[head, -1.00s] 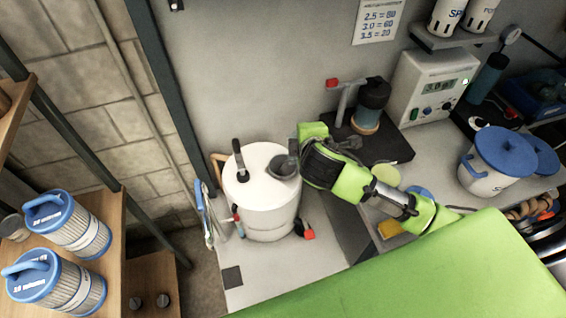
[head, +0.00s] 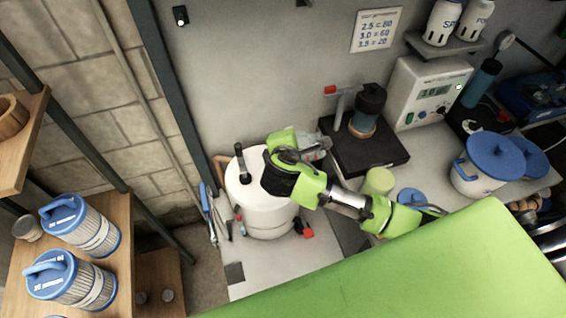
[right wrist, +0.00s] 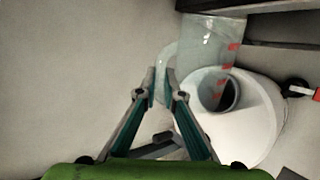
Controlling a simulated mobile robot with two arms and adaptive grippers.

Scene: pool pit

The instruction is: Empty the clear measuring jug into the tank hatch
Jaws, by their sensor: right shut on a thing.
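The clear measuring jug (right wrist: 205,45) with red marks is at the top of the right wrist view. My right gripper (right wrist: 163,86) is shut on its handle. The jug's near end overlaps the dark opening of the tank hatch (right wrist: 232,92) in this view; I cannot tell if they touch or whether liquid is inside. In the head view the jug (head: 318,150) shows partly beside my green and black wrist. The white tank (head: 268,212) stands below the wrist, which hides the hatch there. My left gripper is not in view.
A black stand (head: 365,150) with a dark cylinder is right of the tank. A white meter box (head: 428,92) and a blue-lidded pot (head: 485,165) are farther right. Blue-topped filter cartridges (head: 85,225) stand on a wooden shelf at left. Bare worktop shows before the tank.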

